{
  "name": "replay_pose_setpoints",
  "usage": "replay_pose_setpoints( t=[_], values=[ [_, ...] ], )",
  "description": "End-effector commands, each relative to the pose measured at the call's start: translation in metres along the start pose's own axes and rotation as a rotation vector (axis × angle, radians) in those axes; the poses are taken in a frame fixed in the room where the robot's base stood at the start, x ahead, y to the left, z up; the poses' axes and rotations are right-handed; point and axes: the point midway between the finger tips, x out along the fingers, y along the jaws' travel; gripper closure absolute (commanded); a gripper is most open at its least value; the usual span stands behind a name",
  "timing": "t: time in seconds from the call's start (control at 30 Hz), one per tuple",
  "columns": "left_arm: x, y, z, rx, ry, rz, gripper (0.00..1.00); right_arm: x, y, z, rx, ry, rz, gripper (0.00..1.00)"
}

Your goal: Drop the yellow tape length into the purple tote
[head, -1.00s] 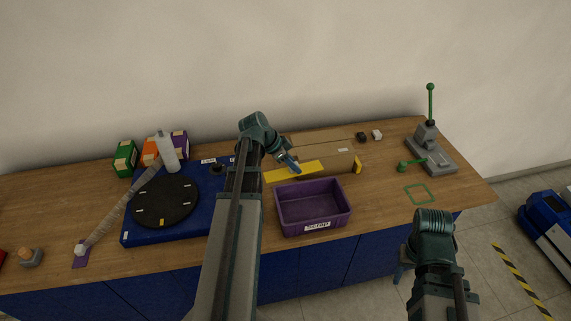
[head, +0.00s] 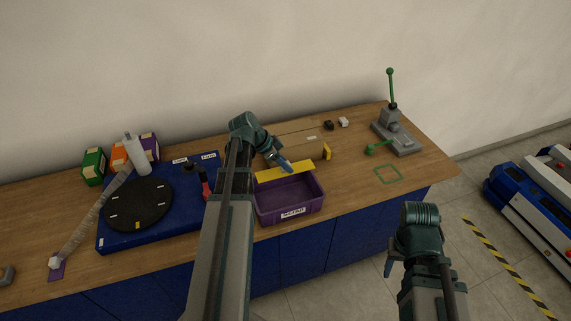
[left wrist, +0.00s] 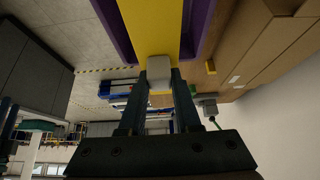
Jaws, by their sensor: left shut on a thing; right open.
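The purple tote (head: 290,212), with a white label on its front, stands empty near the front edge of the workbench. The yellow tape length (head: 290,170) is a flat strip over the tote's back part. My left gripper (head: 285,167) is at the strip, and in the left wrist view my left gripper (left wrist: 159,80) is shut on the yellow tape length (left wrist: 152,25). The purple tote walls (left wrist: 198,22) show on both sides of the strip there. My right gripper (head: 388,268) hangs in front of the bench, open and away from the tote; its fingers are partly hidden.
A cardboard box (head: 300,148) lies behind the tote. A blue base with a black turntable (head: 140,204) is to the left. A grey press with a green lever (head: 397,132) stands at right, beside a green square outline (head: 388,174). The bench between tote and outline is clear.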

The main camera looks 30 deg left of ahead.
Motion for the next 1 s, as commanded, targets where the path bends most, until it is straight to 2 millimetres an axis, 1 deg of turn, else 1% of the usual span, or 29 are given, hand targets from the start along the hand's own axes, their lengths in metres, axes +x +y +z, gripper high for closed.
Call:
replay_pose_setpoints(
  t=[0.8,1.0],
  values=[
    [0.064,0.0,0.041,0.0,0.0,0.0,1.0,0.075,-0.007,-0.004,0.002,0.0,0.0,0.5],
    [0.077,0.0,0.05,0.0,0.0,0.0,1.0,0.091,-0.009,-0.005,0.002,0.0,0.0,0.5]
  ],
)
